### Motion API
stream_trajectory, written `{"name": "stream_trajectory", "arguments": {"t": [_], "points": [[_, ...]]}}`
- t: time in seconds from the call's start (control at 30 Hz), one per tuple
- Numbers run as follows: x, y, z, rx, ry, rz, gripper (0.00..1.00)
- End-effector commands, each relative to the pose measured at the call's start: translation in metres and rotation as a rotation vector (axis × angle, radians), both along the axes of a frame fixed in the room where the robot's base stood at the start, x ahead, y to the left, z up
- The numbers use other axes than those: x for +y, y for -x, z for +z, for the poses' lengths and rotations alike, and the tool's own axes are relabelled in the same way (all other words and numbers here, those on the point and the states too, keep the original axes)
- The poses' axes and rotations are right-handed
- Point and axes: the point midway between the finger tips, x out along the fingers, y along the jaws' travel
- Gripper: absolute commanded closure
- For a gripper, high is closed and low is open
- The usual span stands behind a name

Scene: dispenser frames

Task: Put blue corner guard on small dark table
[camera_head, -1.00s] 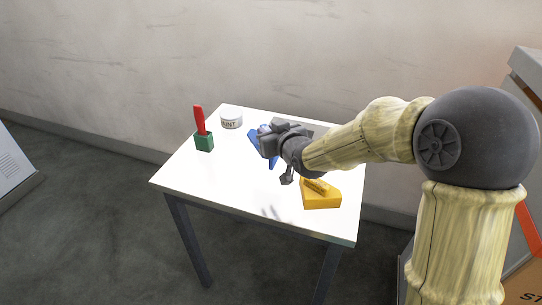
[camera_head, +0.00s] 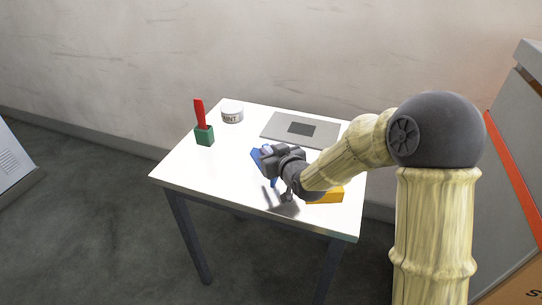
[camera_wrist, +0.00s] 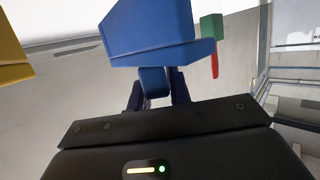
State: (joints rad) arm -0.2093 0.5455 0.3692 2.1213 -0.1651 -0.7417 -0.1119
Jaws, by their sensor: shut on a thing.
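The blue corner guard (camera_wrist: 150,28) fills the upper middle of the wrist view, held between the dark fingers of my gripper (camera_wrist: 158,90). In the head view the guard (camera_head: 257,156) shows only in part, as my gripper (camera_head: 268,160) covers much of it. My gripper is shut on it over the white-topped table (camera_head: 185,172). A shadow falls on the tabletop in front of the gripper; how high the guard is held is hard to tell. No table with a dark top shows in these views.
A green block holder with a red handle (camera_head: 204,134) and a white paint tin (camera_head: 232,113) stand at the table's back left. A grey plate (camera_head: 275,127) lies at the back. A yellow piece (camera_head: 328,196) is partly behind my arm. Grey cabinet (camera_head: 500,150) at right.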

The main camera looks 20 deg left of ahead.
Motion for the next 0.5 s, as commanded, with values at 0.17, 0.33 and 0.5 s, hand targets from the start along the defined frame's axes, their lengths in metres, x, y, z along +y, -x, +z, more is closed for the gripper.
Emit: {"name": "stream_trajectory", "arguments": {"t": [0.17,0.33,0.5], "points": [[0.0000,0.0000,-0.0104,-0.001,-0.001,0.000,1.00],[0.0001,-0.0001,-0.0099,-0.001,-0.001,0.000,1.00],[0.0000,0.0000,-0.0121,-0.001,-0.001,0.000,0.71]]}}
